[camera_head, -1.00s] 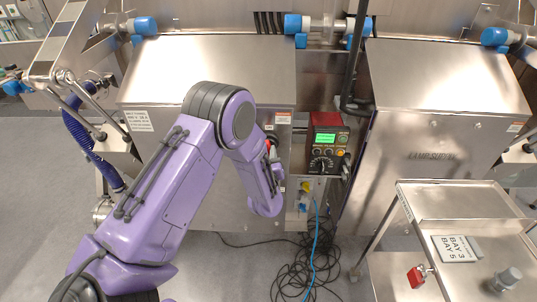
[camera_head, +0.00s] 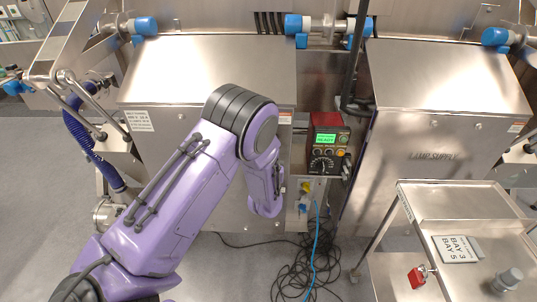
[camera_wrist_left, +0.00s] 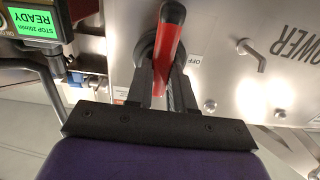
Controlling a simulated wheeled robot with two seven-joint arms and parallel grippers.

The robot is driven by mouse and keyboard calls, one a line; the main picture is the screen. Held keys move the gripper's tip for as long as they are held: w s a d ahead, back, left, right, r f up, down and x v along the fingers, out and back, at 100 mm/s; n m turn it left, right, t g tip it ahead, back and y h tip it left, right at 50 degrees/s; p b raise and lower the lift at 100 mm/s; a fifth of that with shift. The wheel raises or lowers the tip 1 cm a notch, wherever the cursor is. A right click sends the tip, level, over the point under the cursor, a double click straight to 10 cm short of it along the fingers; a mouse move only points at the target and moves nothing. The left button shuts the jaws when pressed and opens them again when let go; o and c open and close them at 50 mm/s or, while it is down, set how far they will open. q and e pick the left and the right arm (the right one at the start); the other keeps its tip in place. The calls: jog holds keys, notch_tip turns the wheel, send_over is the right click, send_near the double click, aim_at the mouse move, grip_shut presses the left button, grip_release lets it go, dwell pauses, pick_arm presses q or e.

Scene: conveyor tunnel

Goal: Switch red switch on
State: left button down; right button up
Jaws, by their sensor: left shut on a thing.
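The red switch (camera_wrist_left: 169,40) shows in the left wrist view as a red-coated lever on a round dark base, on a steel panel. An "OFF" label (camera_wrist_left: 195,61) is beside it, and "POWER" (camera_wrist_left: 297,40) is printed on the panel. My left gripper (camera_wrist_left: 162,84) has its dark fingers on either side of the lever and is shut on it. In the head view my purple left arm reaches to the front of the left steel cabinet (camera_head: 210,65), and it hides the gripper and the switch. My right gripper is in neither view.
A red control box (camera_head: 326,122) with a green display stands right of my arm; its display (camera_wrist_left: 38,22) reads "READY". A steel trolley (camera_head: 460,203) is at the right. Black cables (camera_head: 290,265) lie on the floor below the box.

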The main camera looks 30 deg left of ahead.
pick_arm(q)
jog(key=shift+f, duration=0.15)
jog(key=c, duration=1)
grip_release()
jog(key=b+v, duration=0.2)
jog(key=v, duration=0.8)
jog(key=shift+s, duration=0.25)
